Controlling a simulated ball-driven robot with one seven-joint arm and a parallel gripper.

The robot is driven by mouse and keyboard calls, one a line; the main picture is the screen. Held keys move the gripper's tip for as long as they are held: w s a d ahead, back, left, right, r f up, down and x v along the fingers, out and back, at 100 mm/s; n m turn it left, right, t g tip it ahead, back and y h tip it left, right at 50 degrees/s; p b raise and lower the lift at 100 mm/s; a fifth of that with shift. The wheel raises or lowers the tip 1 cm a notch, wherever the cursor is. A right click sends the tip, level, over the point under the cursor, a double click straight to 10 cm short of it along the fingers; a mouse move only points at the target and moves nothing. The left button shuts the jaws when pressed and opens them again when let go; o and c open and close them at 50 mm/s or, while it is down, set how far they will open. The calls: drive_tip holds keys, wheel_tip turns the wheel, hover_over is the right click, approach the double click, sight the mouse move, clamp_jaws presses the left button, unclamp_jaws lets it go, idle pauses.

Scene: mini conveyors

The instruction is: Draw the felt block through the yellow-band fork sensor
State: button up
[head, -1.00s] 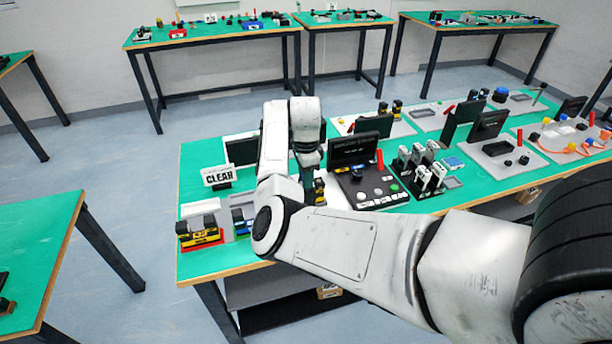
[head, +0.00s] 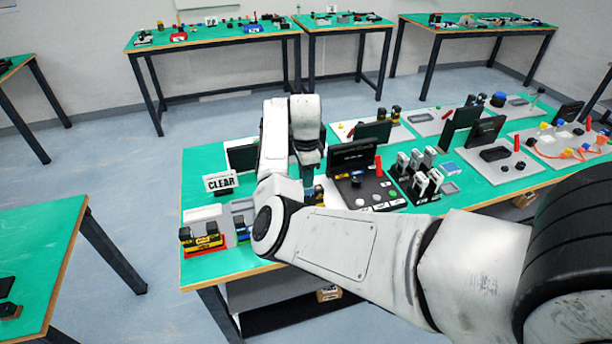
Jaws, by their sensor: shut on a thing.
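My gripper (head: 307,178) points down over the near table, behind my forearm link. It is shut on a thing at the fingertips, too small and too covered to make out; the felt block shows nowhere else. Just right of the fingertips is a small dark fork-shaped unit with yellow on it (head: 319,193), partly hidden by my arm; I cannot tell whether the gripper touches it. At the table's left end stands a black fork unit with a yellow front on a red base (head: 203,240). A blue-marked unit (head: 241,228) stands beside it, partly behind my arm.
A black control box with a screen and buttons (head: 362,190) is right of the gripper, with a rack of grey-white modules (head: 420,178) beyond. Bare green tabletop (head: 205,160) lies at the back left.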

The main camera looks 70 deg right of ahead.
drive_tip(key=shift+r+p, duration=0.85)
drive_tip(key=shift+r, duration=0.35)
drive_tip(key=shift+f, duration=0.2)
drive_tip(key=shift+f+b, duration=1.65)
drive_tip(key=shift+f, duration=1.05)
drive_tip(key=shift+r, duration=0.1)
drive_tip(key=shift+r+p, duration=2.45)
drive_tip(key=shift+r, duration=0.4)
drive_tip(key=shift+s+f, duration=0.1)
